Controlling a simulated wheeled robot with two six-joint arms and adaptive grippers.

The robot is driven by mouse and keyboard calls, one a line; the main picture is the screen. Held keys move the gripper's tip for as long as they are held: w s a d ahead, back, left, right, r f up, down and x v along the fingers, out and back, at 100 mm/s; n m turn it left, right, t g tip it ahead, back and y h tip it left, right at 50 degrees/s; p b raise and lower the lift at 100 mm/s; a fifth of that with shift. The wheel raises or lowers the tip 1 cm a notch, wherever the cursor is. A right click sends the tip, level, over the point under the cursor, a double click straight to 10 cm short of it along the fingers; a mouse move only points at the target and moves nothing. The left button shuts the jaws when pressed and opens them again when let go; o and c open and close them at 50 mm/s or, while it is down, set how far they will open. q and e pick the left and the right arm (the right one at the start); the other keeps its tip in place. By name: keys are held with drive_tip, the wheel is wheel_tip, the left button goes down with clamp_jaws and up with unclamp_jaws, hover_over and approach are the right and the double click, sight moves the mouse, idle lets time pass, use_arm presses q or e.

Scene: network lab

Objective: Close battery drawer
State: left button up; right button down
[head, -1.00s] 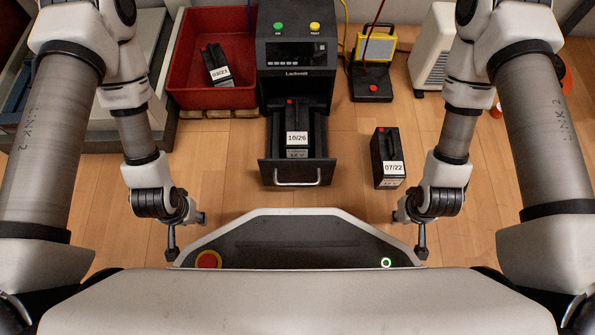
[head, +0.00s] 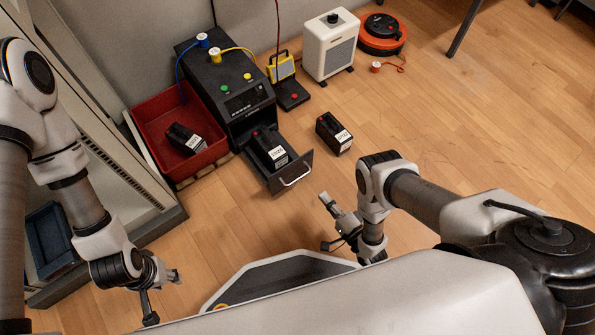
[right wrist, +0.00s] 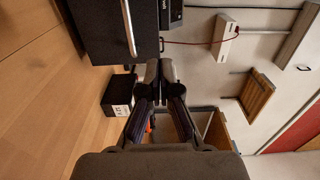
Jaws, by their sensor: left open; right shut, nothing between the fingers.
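The battery drawer (head: 291,171) stands pulled out of the black charger unit (head: 232,95), with a labelled black battery (head: 269,150) in it. Its silver handle (head: 297,175) faces me; the handle also shows in the right wrist view (right wrist: 128,28) at the top. My right gripper (head: 326,220) is shut and empty, in front of the drawer and apart from it. In the right wrist view its fingers (right wrist: 160,72) meet below the drawer front. My left gripper (head: 163,297) is open and empty at the lower left, far from the drawer.
A red bin (head: 160,168) with a battery (head: 186,138) stands left of the charger. Another battery (head: 334,133) stands on the floor right of the drawer. The floor at right is clear.

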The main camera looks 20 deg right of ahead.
drive_tip(key=b, duration=0.5)
approach(295, 161)
drive_tip(key=b+x, duration=0.1)
drive_tip(key=x, duration=0.2)
drive_tip(key=b+x, duration=0.1)
drive_tip(key=x, duration=0.2)
drive_tip(key=shift+w+a+f, duration=0.15)
drive_tip(key=shift+w+f, duration=0.05)
drive_tip(key=shift+f, duration=0.05)
drive_tip(key=shift+w+a+r, duration=0.15)
drive_tip(key=shift+w, duration=0.25)
drive_tip(key=shift+b, duration=0.3)
